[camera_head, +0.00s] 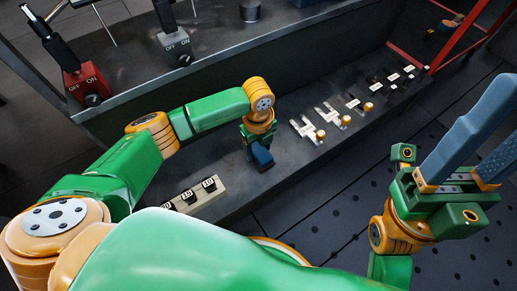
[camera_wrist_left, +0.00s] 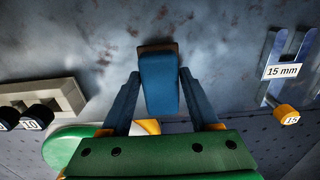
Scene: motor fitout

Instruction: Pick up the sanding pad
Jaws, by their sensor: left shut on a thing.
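The sanding pad (camera_wrist_left: 159,84) is a blue block with a brown far edge, in the middle of the left wrist view. My left gripper (camera_head: 261,155) is over the grey bench, and in the left wrist view (camera_wrist_left: 157,95) its two blue fingers are closed on the sides of the pad. In the head view the pad is small and hard to tell from the fingers. Whether it touches the bench is unclear. My right gripper (camera_head: 500,120) is at the right with its two long blue fingers apart and nothing seen between them.
The grey bench (camera_head: 225,145) has a pale holder with black numbered knobs (camera_head: 196,196) at front left. Wrenches with labels (camera_head: 310,132) lie in a row to the right. A red switch box (camera_head: 85,82) stands at back left. A red frame (camera_head: 410,58) rises at the right end.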

